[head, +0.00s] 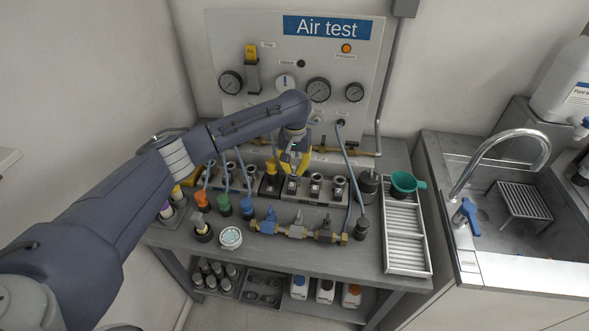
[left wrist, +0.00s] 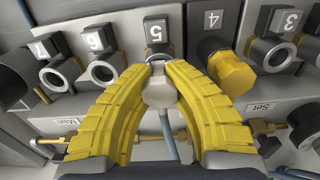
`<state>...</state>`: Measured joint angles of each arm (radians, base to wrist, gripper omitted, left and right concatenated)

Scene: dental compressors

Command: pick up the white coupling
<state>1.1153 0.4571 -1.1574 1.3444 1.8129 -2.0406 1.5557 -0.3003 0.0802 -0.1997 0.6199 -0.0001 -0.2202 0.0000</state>
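The white coupling (left wrist: 159,91) is at the port marked 5, between my left gripper's yellow fingertips in the left wrist view. My left gripper (left wrist: 157,70) looks closed in on it, with a fingertip against each side. In the head view my left gripper (head: 293,172) points down over the port manifold (head: 303,194) and mostly hides the coupling. The coupling's lower end faces my palm. My right gripper is not in view.
A yellow coupling (left wrist: 232,74) sits close beside on port 4. Ports 6 (left wrist: 101,70) and 7 (left wrist: 57,76) look empty. Orange (head: 201,199), green (head: 224,205) and blue (head: 247,208) couplings with hoses stand left of the manifold. A brass valve assembly (head: 297,230) lies in front.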

